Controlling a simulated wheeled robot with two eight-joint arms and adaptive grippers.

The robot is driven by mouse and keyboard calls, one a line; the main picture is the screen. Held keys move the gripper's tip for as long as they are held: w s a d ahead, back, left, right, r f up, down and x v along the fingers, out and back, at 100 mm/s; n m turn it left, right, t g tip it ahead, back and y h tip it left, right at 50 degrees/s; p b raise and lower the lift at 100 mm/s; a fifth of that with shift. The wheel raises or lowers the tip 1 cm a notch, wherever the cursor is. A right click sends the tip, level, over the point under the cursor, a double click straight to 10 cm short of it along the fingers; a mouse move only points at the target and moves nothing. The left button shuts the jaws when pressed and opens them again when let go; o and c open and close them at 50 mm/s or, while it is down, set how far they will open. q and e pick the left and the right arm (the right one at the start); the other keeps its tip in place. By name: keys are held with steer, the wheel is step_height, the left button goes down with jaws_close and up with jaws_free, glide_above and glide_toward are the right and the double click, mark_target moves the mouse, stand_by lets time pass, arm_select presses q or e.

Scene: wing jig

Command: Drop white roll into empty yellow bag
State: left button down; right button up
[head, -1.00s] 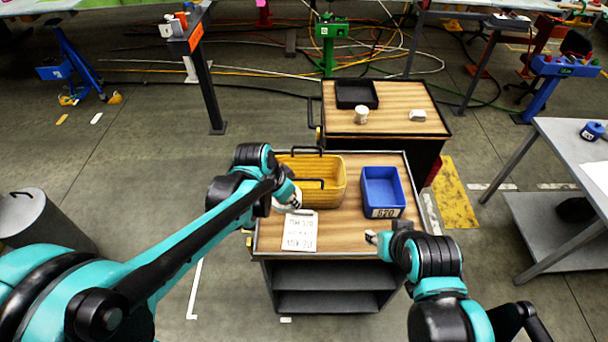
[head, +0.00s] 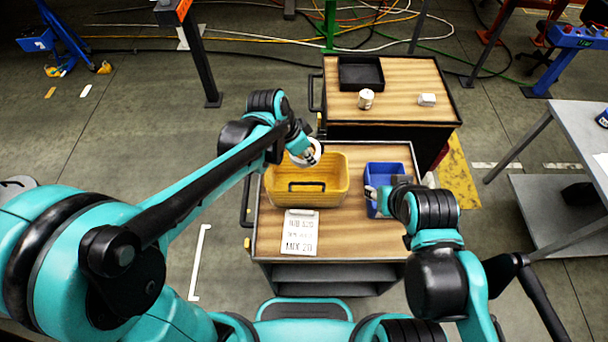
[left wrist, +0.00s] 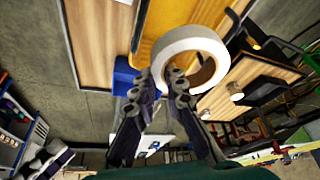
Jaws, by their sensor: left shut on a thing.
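The white roll (head: 304,154) is a ring held by my left gripper (head: 300,146) above the back edge of the yellow bag. In the left wrist view the roll (left wrist: 188,40) sits at the fingertips (left wrist: 168,82), with the yellow bag (left wrist: 165,16) behind it. The yellow bag (head: 335,196) is a basket-like box with a dark handle, on the near cart; the part of its inside that shows looks empty. My right gripper (head: 372,193) is at the left side of the blue bin; its fingers are too small to read.
The blue bin (head: 398,170) stands right of the bag on the near cart (head: 370,236). A printed white sign (head: 300,233) lies in front of the bag. The cart behind holds a black tray (head: 361,73), a white cylinder (head: 366,99) and a small white item (head: 427,100).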

mark_target(305, 166)
arm_select(q)
steer(key=shift+s+f, duration=0.15)
steer(key=shift+f, duration=0.3)
step_height(305, 166, down, 4)
steer(key=b, duration=0.3)
steer(key=shift+b, duration=0.3)
steer(key=shift+f, duration=0.3)
steer(key=c, duration=1.5)
jaws_free()
